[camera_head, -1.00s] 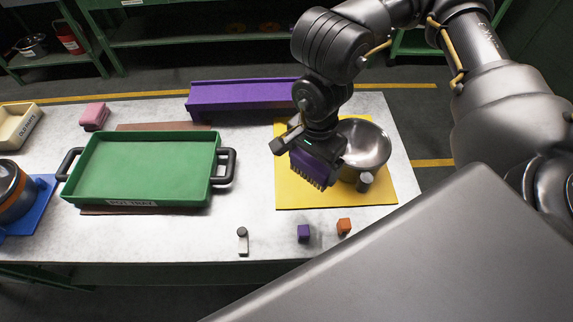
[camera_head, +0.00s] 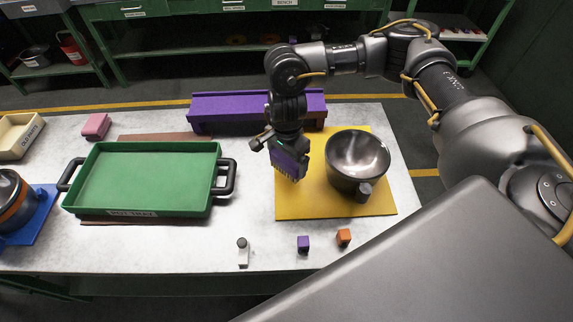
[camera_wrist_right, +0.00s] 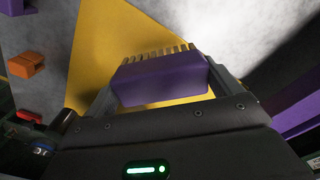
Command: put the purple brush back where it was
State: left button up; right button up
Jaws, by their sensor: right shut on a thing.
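The purple brush (camera_head: 288,159) is held in my right gripper (camera_head: 286,150), bristles pointing down, above the left part of the yellow mat (camera_head: 310,206). In the right wrist view the brush (camera_wrist_right: 160,80) sits between the two fingers of the right gripper (camera_wrist_right: 165,85), its pale bristles facing away. A long purple tray or holder (camera_head: 215,113) lies at the back of the table, just behind the gripper. My left gripper is not in view.
A dark metal pot (camera_head: 357,162) with a handle stands on the yellow mat, right of the brush. A green tray (camera_head: 145,180) with black handles lies to the left. Small purple (camera_head: 303,243) and orange (camera_head: 344,237) blocks sit near the front edge.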

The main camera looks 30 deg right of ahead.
aim_at(287, 167)
notch_tip(287, 167, down, 3)
jog(key=shift+p, duration=0.45)
jog(key=shift+f, duration=0.15)
jog(key=shift+f, duration=0.2)
jog(key=o, duration=0.9)
jog(key=shift+o, duration=0.2)
jog(key=shift+r, duration=0.1)
